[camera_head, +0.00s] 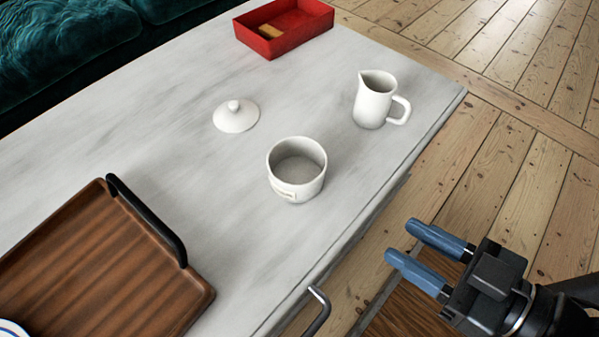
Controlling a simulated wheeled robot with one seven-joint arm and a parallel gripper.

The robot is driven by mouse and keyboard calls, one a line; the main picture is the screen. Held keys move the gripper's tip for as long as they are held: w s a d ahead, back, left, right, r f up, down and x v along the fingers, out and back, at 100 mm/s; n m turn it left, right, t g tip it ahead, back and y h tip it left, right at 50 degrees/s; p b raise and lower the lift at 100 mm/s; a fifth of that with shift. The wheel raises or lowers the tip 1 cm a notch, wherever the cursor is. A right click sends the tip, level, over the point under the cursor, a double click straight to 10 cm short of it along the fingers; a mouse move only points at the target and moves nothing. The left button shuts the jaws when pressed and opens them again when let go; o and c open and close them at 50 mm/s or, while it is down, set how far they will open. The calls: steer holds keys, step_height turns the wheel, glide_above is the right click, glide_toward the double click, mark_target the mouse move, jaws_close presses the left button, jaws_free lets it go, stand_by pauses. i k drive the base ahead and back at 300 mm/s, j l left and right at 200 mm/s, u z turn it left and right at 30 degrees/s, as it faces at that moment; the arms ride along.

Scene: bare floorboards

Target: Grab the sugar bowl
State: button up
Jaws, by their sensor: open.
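The sugar bowl (297,187) is a white, round, open bowl with a small label on its front. It stands upright on the pale tabletop, and greyish contents show inside. Its likely lid (236,117), white with a knob, lies on the table behind it and to the left. My gripper (402,242) has two blue fingers, spread apart and empty. It is at the lower right, beyond the table's front edge, to the right of the bowl and nearer the camera, not touching it.
A white jug (374,103) with a handle stands right of and behind the bowl. A red tray (293,44) holding a tan piece is at the back. A wooden tray (95,262) with a black handle lies at left. A metal handle (318,312) juts from the table front.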

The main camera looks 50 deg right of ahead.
mark_target(297, 166)
steer(key=k+l+z, duration=0.1)
steer(key=z, duration=0.25)
steer(key=l+z, duration=0.6)
steer(key=z, duration=0.15)
steer(key=k+l, duration=0.1)
steer(key=l, duration=0.15)
steer(key=l+u, duration=0.15)
steer(key=k+l+u, duration=0.1)
steer(key=l+u, duration=0.15)
steer(key=k+l+u, duration=0.25)
steer(key=i+l, duration=0.05)
steer(key=i, duration=0.05)
